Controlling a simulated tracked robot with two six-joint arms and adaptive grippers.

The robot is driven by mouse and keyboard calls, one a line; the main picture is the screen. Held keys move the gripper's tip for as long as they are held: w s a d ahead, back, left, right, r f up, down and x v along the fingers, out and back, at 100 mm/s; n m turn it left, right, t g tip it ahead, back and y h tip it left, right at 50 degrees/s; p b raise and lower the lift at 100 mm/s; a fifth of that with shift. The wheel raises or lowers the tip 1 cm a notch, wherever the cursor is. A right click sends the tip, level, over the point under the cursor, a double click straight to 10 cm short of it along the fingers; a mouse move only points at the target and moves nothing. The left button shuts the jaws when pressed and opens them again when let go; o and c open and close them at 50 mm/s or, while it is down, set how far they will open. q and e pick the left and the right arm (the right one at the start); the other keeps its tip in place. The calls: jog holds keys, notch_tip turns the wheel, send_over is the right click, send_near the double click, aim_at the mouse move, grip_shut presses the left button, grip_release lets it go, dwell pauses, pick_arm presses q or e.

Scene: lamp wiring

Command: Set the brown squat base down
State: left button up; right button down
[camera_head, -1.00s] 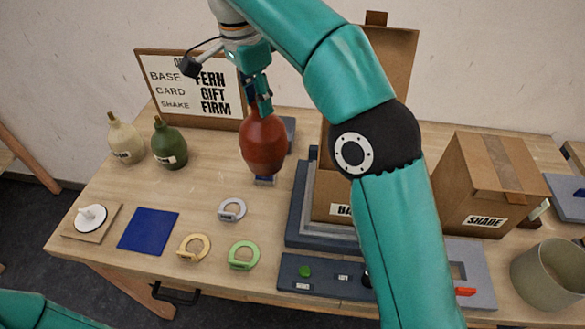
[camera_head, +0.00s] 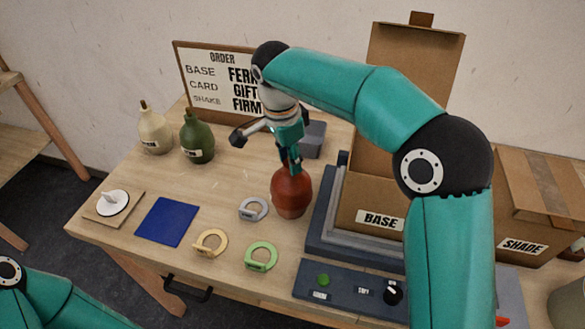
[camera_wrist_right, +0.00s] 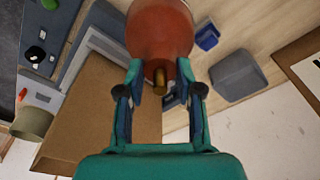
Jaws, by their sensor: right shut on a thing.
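The brown squat base (camera_head: 291,192) is a rounded red-brown bottle shape, upright, right of the grey ring and left of the BASE box's plinth. My right gripper (camera_head: 290,166) is above it, shut on its narrow neck. In the right wrist view the base (camera_wrist_right: 160,30) hangs between the fingers (camera_wrist_right: 160,80), its brass-coloured tip showing. I cannot tell whether its bottom touches the table. My left arm shows only at the lower left; its gripper is out of view.
A green base (camera_head: 197,140) and a cream base (camera_head: 154,132) stand at the back left. A grey ring (camera_head: 253,209), yellow ring (camera_head: 211,243), green ring (camera_head: 261,256) and blue mat (camera_head: 167,221) lie in front. The open BASE box (camera_head: 365,218) stands close right.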

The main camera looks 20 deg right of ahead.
aim_at(291, 183)
jog(key=shift+f, duration=1.7)
jog(key=c, duration=1.2)
grip_release()
jog(key=shift+f, duration=0.15)
jog(key=o, duration=0.5)
jog(key=shift+c, duration=0.2)
jog(key=shift+r, duration=0.2)
